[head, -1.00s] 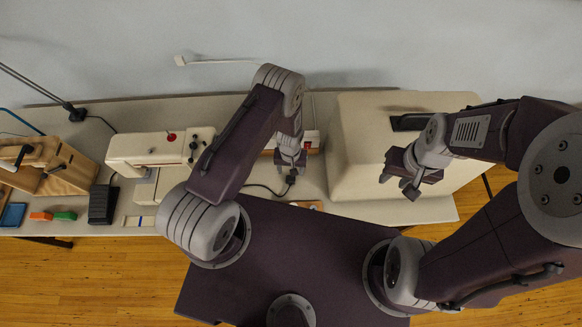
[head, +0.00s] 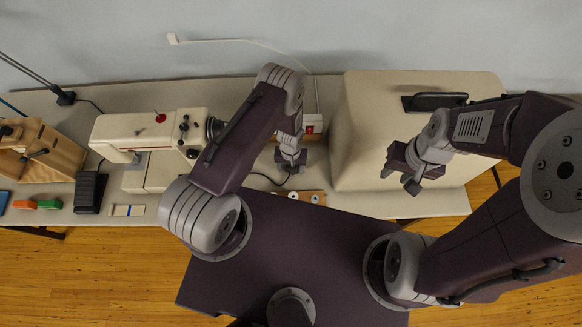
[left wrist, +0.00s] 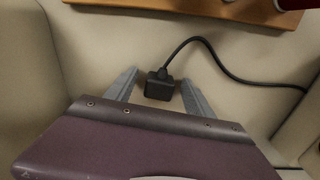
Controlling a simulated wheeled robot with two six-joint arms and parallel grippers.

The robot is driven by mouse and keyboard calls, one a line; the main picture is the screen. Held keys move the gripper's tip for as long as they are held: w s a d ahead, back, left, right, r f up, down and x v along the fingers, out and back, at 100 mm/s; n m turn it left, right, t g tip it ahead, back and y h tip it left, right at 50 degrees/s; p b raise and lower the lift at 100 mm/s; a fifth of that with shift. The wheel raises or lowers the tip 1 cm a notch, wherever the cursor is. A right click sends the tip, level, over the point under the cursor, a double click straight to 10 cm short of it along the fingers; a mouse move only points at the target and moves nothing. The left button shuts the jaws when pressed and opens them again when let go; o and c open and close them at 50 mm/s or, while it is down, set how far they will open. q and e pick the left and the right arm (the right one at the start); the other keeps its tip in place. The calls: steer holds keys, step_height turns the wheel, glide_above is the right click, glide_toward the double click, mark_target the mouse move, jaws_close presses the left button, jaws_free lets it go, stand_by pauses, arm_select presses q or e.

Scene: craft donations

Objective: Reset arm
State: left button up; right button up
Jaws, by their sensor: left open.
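My left gripper (head: 291,164) is over the table, beside the sewing machine. In the left wrist view its two grey fingers (left wrist: 158,92) stand apart. A black plug (left wrist: 159,87) on a black cord lies between and beyond the fingertips; I cannot tell whether they touch it. My right gripper (head: 399,180) hangs over the big cream cover at the right. Its fingers look apart and nothing shows between them.
A cream sewing machine (head: 135,131), black pedal (head: 88,190) and wooden box (head: 45,150) stand at left. A white unit with a red switch (head: 312,124) lies behind my left gripper. The cream cover (head: 375,165) fills the table's right. A wooden strip (head: 312,197) lies at the front edge.

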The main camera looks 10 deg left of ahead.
arm_select(q)
steer(key=shift+c, duration=1)
steer(key=c, duration=1.1)
steer(key=shift+r, duration=0.1)
step_height(320, 180, up, 11)
steer(key=a+n+p, duration=0.2)
steer(key=p, duration=0.4)
steer(key=shift+w+a+f+b, duration=0.4)
steer(key=shift+w+f+b, duration=0.1)
steer(key=shift+w+b, duration=0.85)
steer(key=shift+w+a+f+b, duration=0.4)
steer(key=shift+w+f+b, duration=0.1)
steer(key=shift+w+b, duration=0.8)
steer(key=shift+w+a+f+b, duration=0.45)
steer(key=shift+w+b, duration=0.65)
steer(key=shift+w, duration=0.4)
